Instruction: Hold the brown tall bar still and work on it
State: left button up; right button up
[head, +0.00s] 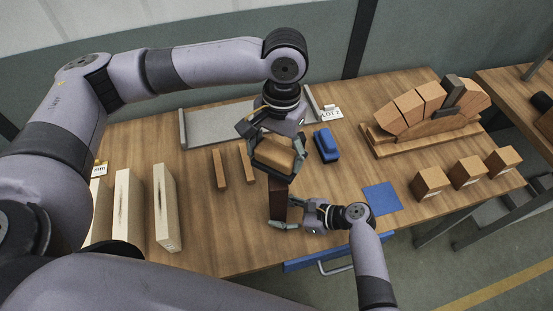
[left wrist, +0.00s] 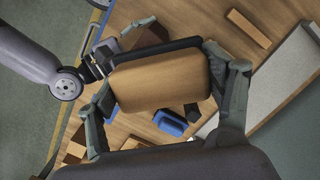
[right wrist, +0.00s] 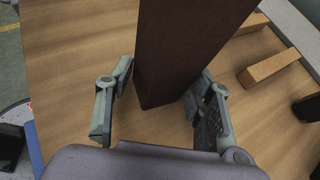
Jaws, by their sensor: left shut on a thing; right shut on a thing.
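The brown tall bar (head: 279,198) stands upright near the table's front edge. My right gripper (head: 290,212) has its fingers on both sides of the bar, low down, and is shut on it. The right wrist view shows the bar (right wrist: 185,50) large between the fingers. My left gripper (head: 273,148) is shut on a wooden block with a dark underside (head: 274,154), above the bar's top. In the left wrist view the block (left wrist: 160,82) fills the space between the fingers and partly hides the bar (left wrist: 143,40). I cannot tell whether block and bar touch.
Two thin wooden bars (head: 220,170) lie left of the bar, a blue block (head: 326,145) behind right. A blue mat (head: 382,198) and three wooden blocks (head: 430,183) are right. An arch of bricks (head: 420,108) stands back right. Pale boards (head: 164,207) stand left.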

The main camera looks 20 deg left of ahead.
pick_arm(q)
jog(key=shift+r, duration=2.2)
pick_arm(e)
jog(key=o, duration=0.9)
jog(key=v, duration=1.2)
jog(key=shift+f, duration=0.1)
